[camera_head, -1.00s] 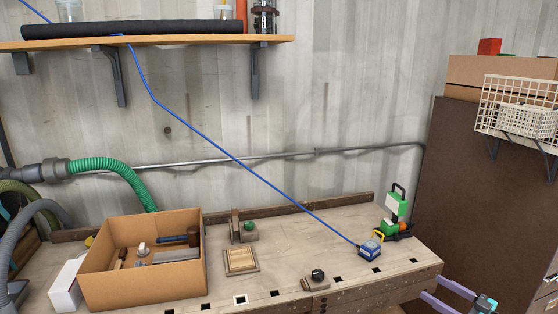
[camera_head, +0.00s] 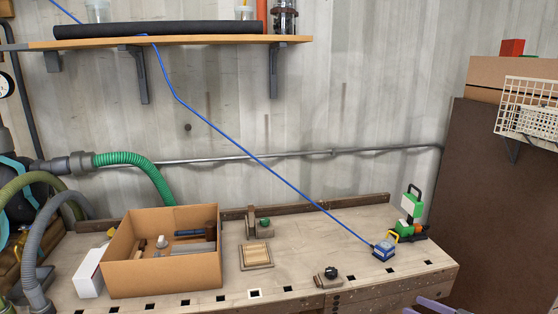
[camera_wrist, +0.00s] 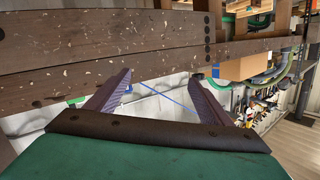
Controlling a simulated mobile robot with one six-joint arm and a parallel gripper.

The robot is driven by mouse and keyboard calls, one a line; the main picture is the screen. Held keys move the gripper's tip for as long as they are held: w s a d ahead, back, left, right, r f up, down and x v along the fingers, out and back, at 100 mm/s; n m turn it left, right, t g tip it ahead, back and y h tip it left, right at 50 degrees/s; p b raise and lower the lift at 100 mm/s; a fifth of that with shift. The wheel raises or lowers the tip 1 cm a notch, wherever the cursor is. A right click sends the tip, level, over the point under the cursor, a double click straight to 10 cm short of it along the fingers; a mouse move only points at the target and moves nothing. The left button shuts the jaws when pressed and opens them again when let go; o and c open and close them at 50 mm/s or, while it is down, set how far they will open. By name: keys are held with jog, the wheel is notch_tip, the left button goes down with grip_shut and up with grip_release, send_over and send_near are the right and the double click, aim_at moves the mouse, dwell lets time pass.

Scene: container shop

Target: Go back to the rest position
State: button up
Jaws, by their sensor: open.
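My gripper (camera_wrist: 160,76) shows in the wrist view with its two purple fingers spread wide and nothing between them. In the head view only a little of a purple finger shows at the bottom right, below the workbench's front edge and cut off by the frame. The wooden workbench (camera_head: 330,225) spans the lower part of the head view. In the wrist view a dark speckled wooden beam (camera_wrist: 100,62) lies close beyond the fingers; I cannot tell whether they touch it.
On the bench are a cardboard box (camera_head: 165,277) with tools, a wooden tray (camera_head: 257,256), a black-knobbed block (camera_head: 328,278), a blue device (camera_head: 384,250) on a blue line, and a green-and-white tool (camera_head: 411,207). A brown cabinet (camera_head: 495,200) stands at right.

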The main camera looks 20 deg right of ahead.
jog(key=w+a+f+m+g+y, duration=0.1)
jog(key=a+f+g, duration=0.4)
jog(key=a+f, duration=0.75)
jog(key=w+a+f+m+g+y, duration=0.1)
jog(key=a+f+g, duration=0.4)
jog(key=a+f, duration=0.75)
jog(key=s+a+f+g+h, duration=0.1)
jog(key=s+a+f+g, duration=0.25)
jog(key=a, duration=0.35)
jog(key=s+a+f+g+h, duration=0.25)
jog(key=s+a, duration=0.25)
jog(key=a, duration=0.3)
jog(key=s+a+f+g+h, duration=0.1)
jog(key=s+f+g+h, duration=0.1)
jog(key=s, duration=0.4)
jog(key=s+a+f+g+h, duration=0.1)
jog(key=s+a+f+h, duration=0.1)
jog(key=s+f+h, duration=0.2)
jog(key=shift+s+a+f+g, duration=0.2)
jog(key=shift+s+g, duration=0.2)
jog(key=shift+s, duration=0.85)
